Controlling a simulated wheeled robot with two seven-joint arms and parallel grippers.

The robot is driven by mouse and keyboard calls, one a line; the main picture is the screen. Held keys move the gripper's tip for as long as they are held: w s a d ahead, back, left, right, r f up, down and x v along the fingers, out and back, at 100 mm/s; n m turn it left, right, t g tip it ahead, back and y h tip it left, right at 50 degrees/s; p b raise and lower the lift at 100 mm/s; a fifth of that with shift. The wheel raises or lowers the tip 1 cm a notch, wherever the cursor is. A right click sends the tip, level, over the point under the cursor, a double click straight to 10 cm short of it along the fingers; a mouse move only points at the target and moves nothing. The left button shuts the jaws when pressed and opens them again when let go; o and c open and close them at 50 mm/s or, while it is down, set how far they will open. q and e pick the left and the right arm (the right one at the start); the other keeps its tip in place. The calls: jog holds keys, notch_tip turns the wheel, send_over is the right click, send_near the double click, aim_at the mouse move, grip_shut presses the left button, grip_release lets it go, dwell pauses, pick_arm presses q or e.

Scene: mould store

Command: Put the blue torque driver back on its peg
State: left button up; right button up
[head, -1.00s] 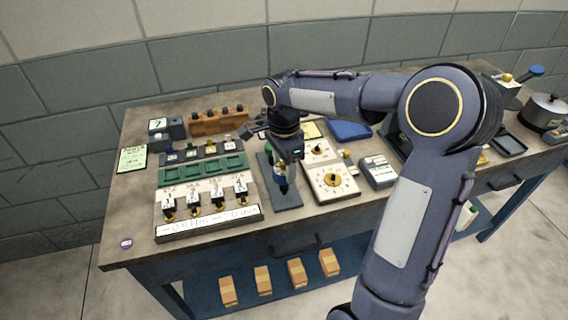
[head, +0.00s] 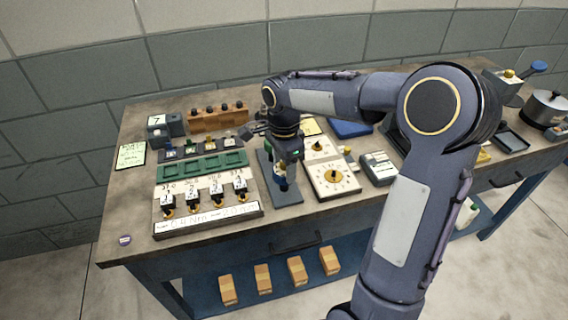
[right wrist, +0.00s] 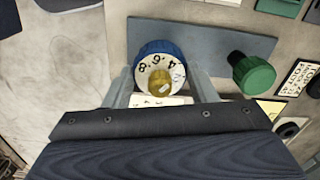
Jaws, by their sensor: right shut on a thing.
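The blue torque driver (right wrist: 158,70) has a blue cap around a white numbered dial with a brass centre. It sits between the fingers of my right gripper (right wrist: 161,90), which is shut on it. In the head view my right gripper (head: 281,184) points down over the near part of a blue-grey plate (head: 288,200); the driver is mostly hidden there. In the right wrist view the driver overlaps one end of this plate (right wrist: 205,45). A green driver (right wrist: 253,75) stands at the other end. I cannot make out the blue driver's peg or its lower end. My left gripper is not in view.
Left of the plate is a rack (head: 205,225) with several numbered black and white pieces, and a green tray (head: 203,167). A dial box (head: 333,178) stands close on the right. Bare tabletop (head: 135,205) shows at the left.

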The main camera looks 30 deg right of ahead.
jog(key=shift+f, duration=0.15)
jog(key=o, duration=1.2)
jog(key=shift+o, duration=0.3)
jog(key=o, duration=0.3)
jog(key=shift+r+p, duration=3)
jog(key=shift+r, duration=0.8)
